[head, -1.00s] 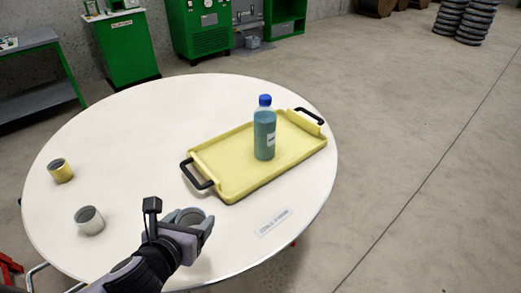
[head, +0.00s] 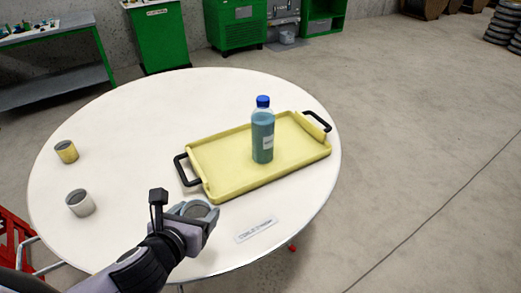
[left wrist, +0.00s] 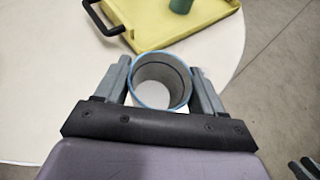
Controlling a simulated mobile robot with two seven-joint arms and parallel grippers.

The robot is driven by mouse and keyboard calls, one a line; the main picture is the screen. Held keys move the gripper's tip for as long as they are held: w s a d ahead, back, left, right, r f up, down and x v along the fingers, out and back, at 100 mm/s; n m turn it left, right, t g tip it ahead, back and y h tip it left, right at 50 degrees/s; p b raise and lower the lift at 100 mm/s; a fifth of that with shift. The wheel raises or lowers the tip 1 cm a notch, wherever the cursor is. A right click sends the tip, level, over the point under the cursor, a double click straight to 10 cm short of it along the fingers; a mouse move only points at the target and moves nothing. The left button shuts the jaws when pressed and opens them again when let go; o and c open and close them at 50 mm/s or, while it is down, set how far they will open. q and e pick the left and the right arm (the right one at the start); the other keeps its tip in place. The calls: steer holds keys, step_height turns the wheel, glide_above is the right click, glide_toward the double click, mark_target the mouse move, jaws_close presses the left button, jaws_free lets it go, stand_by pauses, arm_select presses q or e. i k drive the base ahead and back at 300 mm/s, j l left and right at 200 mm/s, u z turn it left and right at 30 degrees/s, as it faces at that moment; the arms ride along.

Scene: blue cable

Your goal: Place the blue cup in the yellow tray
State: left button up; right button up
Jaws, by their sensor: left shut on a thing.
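My left gripper (head: 201,214) is shut on the blue cup (head: 200,209), near the front of the round table. In the left wrist view the cup (left wrist: 161,80) shows its blue rim and grey inside between the two fingers (left wrist: 162,90). It is upright, its mouth facing the camera. The yellow tray (head: 220,180) lies beyond the cup, up and to the right in the head view. It also shows at the top of the left wrist view (left wrist: 150,25). The cup is outside the tray, short of its near left corner.
A bottle with a blue cap (head: 263,135) stands in the middle of the tray. The tray has black handles (head: 186,170) at both ends. A label (head: 257,230) lies near the front edge.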

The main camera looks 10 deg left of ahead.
mark_target(292, 144)
steer(key=i+l+u, duration=0.1)
steer(key=i+l, duration=0.15)
steer(key=i+l+u, duration=0.15)
steer(key=l, duration=0.25)
steer(key=i+l+u, duration=0.1)
steer(key=i+l, duration=0.4)
steer(key=i, duration=0.25)
